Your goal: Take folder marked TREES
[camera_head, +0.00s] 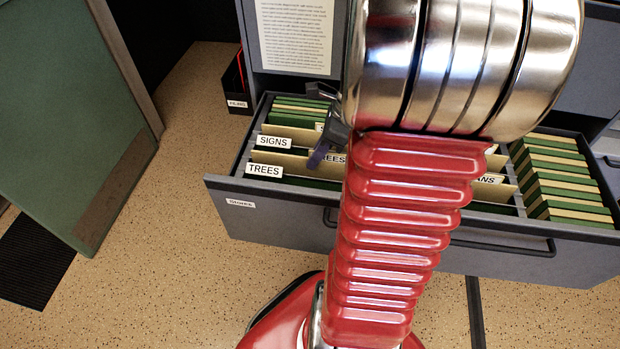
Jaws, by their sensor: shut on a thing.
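An open drawer (290,200) holds upright files. A tab reading TREES (265,170) stands at its front left, with a tab reading SIGNS (273,142) behind it. To the right is a beige folder whose label (335,158) shows only "EES", its start hidden by my gripper. My dark gripper (318,157) is shut at this folder's top edge, and the folder is still down among the files. My arm hides the middle of the drawer and part of the gripper.
Green and beige files (565,180) fill the drawer's right side. A printed sheet (296,35) is on the cabinet front above. A dark file box (237,90) stands left of the cabinet. A green panel (70,100) is at far left. Speckled floor (165,250) is clear at left.

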